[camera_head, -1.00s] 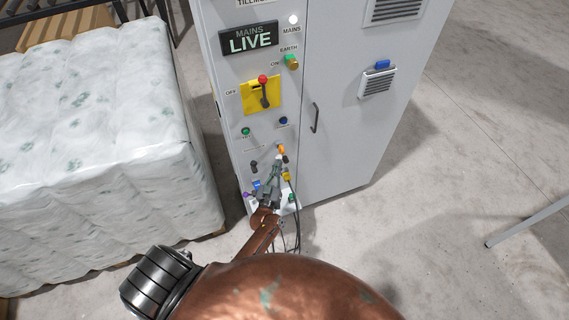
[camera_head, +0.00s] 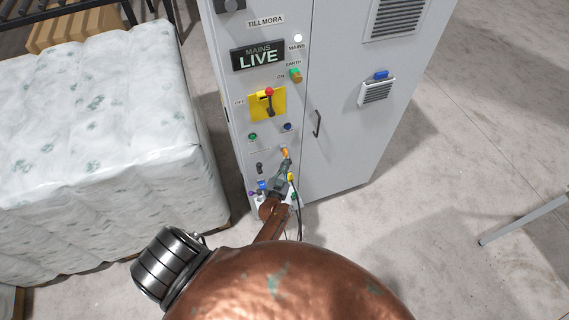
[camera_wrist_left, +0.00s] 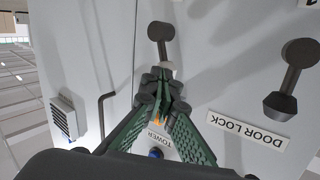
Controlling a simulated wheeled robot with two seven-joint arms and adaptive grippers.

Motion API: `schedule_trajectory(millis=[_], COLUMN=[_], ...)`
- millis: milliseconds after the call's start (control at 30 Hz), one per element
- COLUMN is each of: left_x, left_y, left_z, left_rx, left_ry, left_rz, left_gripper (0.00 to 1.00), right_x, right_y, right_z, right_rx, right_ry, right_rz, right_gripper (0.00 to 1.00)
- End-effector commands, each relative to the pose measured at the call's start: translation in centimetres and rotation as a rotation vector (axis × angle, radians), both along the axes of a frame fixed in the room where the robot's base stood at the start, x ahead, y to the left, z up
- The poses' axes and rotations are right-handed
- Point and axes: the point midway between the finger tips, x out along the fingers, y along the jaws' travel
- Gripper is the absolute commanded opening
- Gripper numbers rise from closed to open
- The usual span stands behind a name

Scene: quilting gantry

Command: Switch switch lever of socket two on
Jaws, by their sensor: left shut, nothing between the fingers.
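My left gripper (camera_head: 286,160) is at the low front panel of the grey cabinet (camera_head: 347,120). In the left wrist view its fingers (camera_wrist_left: 163,78) are shut with nothing between them. A dark round-ended lever (camera_wrist_left: 160,32) stands just beyond the fingertips; whether they touch it I cannot tell. Another dark lever (camera_wrist_left: 290,75) is by the "DOOR LOCK" label (camera_wrist_left: 247,130). An orange part (camera_head: 284,151) shows at the fingertips in the head view. Blue (camera_head: 262,185) and yellow (camera_head: 291,177) connectors sit lower, partly hidden by my arm. No socket-two label is readable. My right gripper is not in view.
The yellow switch plate (camera_head: 268,104) with a red-tipped handle and the "MAINS LIVE" sign (camera_head: 257,54) are higher up. A door handle (camera_head: 317,124) sticks out at the right. A wrapped white bale (camera_head: 95,120) stands left. Dark cables hang below the connectors.

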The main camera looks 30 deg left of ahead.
Motion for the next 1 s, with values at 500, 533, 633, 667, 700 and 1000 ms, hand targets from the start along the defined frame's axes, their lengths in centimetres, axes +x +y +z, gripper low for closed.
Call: schedule_trajectory(millis=[500, 533, 633, 667, 700, 1000], left_x=[0.6, 0.6, 0.6, 0.6, 0.6, -0.2], left_y=[-0.4, -0.4, -0.4, -0.4, -0.4, 0.3], left_z=[0.4, 0.4, 0.4, 0.4, 0.4, -0.8], left_rx=[0.034, 0.034, 0.034, 0.034, 0.034, -0.006], left_ry=[0.043, 0.043, 0.043, 0.042, 0.042, -0.012], left_rz=[0.0, 0.0, 0.0, 0.0, 0.0, -0.002], left_gripper=[0.0, 0.0, 0.0, 0.0, 0.0, 0.0], right_x=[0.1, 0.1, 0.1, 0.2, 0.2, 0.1], right_y=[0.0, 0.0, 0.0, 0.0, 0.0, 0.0], right_z=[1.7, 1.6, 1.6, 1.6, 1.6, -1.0], right_rx=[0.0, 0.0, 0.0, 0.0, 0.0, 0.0], right_ry=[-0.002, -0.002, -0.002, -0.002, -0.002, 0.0], right_rz=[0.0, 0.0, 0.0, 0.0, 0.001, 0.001], right_gripper=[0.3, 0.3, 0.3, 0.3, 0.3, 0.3])
